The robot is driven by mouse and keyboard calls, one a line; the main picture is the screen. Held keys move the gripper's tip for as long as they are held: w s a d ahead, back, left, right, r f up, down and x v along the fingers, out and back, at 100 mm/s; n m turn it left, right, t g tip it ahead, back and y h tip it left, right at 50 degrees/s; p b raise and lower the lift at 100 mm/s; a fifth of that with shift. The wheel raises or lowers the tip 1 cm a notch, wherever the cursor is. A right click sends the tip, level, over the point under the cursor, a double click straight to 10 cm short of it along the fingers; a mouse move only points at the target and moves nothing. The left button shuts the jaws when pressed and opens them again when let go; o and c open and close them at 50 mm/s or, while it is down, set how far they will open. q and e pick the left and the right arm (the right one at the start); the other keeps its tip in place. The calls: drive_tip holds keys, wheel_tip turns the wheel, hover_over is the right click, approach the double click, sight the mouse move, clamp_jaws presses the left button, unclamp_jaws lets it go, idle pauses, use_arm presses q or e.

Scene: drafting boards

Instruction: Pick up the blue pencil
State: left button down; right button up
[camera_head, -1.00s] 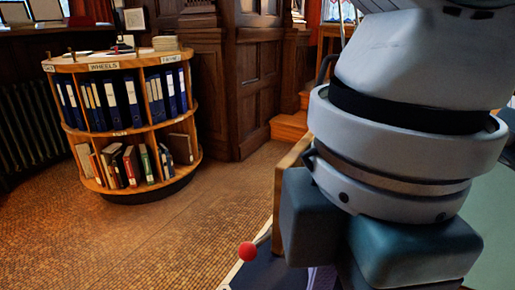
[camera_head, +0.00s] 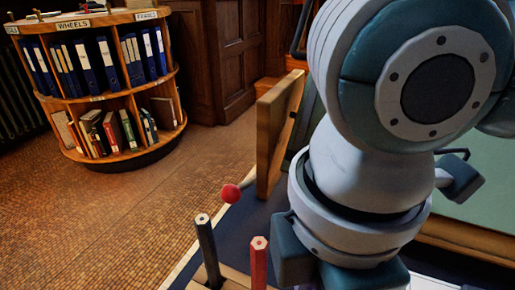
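A dark pencil (camera_head: 208,252), near black or dark blue, stands upright at the bottom of the head view. A red pencil (camera_head: 259,264) stands upright to its right. Both rise from a light wooden holder (camera_head: 234,277), cut off by the frame. I cannot be sure that the dark pencil is the blue one. The arm on the right side ends in my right gripper (camera_head: 325,268), just right of the red pencil. Its fingertips are cut off or hidden, so its opening does not show. My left gripper is out of view.
A red ball-tipped lever (camera_head: 231,193) and a wooden board edge (camera_head: 276,130) stand behind the pencils. A dark blue surface (camera_head: 235,231) lies around them. A green board (camera_head: 480,215) is at the right. A round bookshelf (camera_head: 102,93) stands farther off on the floor.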

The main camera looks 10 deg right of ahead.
clamp_jaws()
idle(0.3)
idle(0.3)
